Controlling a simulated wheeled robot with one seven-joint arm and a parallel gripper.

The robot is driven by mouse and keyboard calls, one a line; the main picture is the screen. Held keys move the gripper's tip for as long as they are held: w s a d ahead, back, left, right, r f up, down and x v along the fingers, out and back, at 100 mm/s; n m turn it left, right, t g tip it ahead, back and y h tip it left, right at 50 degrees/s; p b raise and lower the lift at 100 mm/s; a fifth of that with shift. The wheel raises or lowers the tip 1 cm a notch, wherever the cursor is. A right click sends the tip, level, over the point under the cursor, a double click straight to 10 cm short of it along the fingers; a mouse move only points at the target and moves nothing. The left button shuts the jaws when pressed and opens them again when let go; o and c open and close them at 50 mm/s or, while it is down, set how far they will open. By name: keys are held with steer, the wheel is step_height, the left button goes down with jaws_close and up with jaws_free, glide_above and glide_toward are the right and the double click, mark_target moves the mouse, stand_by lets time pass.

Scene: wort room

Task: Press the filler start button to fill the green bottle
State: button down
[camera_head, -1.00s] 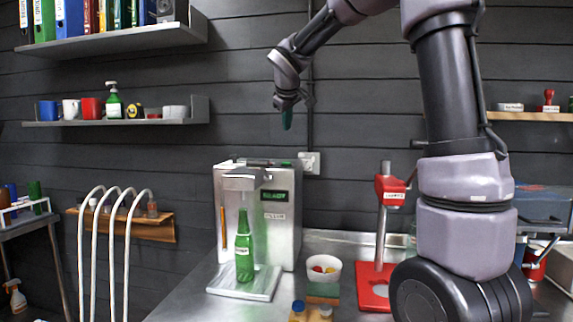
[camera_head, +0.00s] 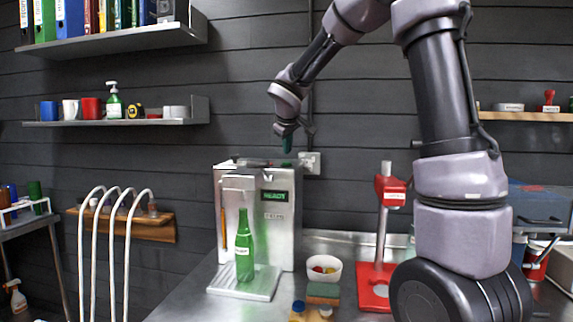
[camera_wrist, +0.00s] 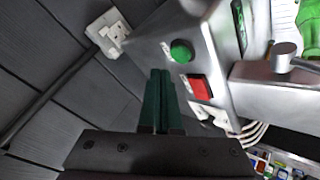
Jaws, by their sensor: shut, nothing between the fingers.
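The filler machine (camera_head: 284,235) is a steel box on the counter, with a lit green display (camera_head: 274,196) that seems to read READY. The green bottle (camera_head: 244,252) stands upright on the filler's tray (camera_head: 262,290), below the spout. In the wrist view, a round green button (camera_wrist: 181,51) and a square red button (camera_wrist: 200,88) sit on the filler's metal panel; their labels are too small to read. My gripper (camera_head: 287,146) is shut and empty above the back of the filler's top. Its green fingers (camera_wrist: 158,88) appear beside the buttons, apart from the green one.
A wall socket (camera_head: 310,162) with a plug is close to the right of my gripper. A white bowl (camera_head: 324,268), a sponge (camera_head: 323,291) and a red press stand (camera_head: 378,285) are on the counter right of the filler. Shelves hang at upper left.

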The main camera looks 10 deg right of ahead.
steer(key=shift+f, duration=0.65)
stand_by(1.6)
steer(key=shift+f, duration=0.4)
steer(key=shift+f, duration=0.4)
stand_by(0.5)
steer(key=shift+r, duration=0.8)
steer(key=shift+r, duration=0.1)
